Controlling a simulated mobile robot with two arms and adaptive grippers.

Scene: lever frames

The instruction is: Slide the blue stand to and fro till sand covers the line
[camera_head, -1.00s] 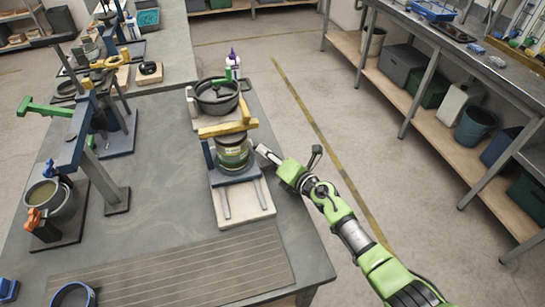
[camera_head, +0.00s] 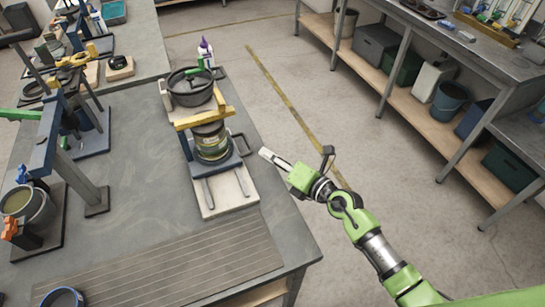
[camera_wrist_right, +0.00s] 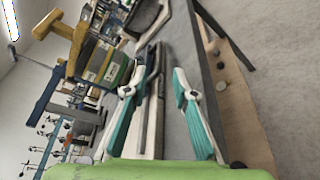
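The blue stand (camera_head: 222,163) sits on rails over a pale base board (camera_head: 230,202) on the grey table. It carries a glass jar (camera_head: 211,142) with a yellow-green label, under a yellow crossbar (camera_head: 204,118). A dark loop handle (camera_head: 243,146) sticks out at its right. The sand and the line cannot be made out. My right gripper (camera_head: 296,158) is open and empty, right of the stand and apart from it. In the right wrist view its teal fingers (camera_wrist_right: 155,80) are spread, with the jar (camera_wrist_right: 113,70) beyond them. My left gripper is not in view.
A black pot (camera_head: 190,90) stands behind the crossbar, with a purple-capped bottle (camera_head: 205,52) behind it. A blue lever frame (camera_head: 50,130) and a grey bucket (camera_head: 28,205) are at left. A ribbed mat (camera_head: 180,265) lies in front. Open floor is on the right.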

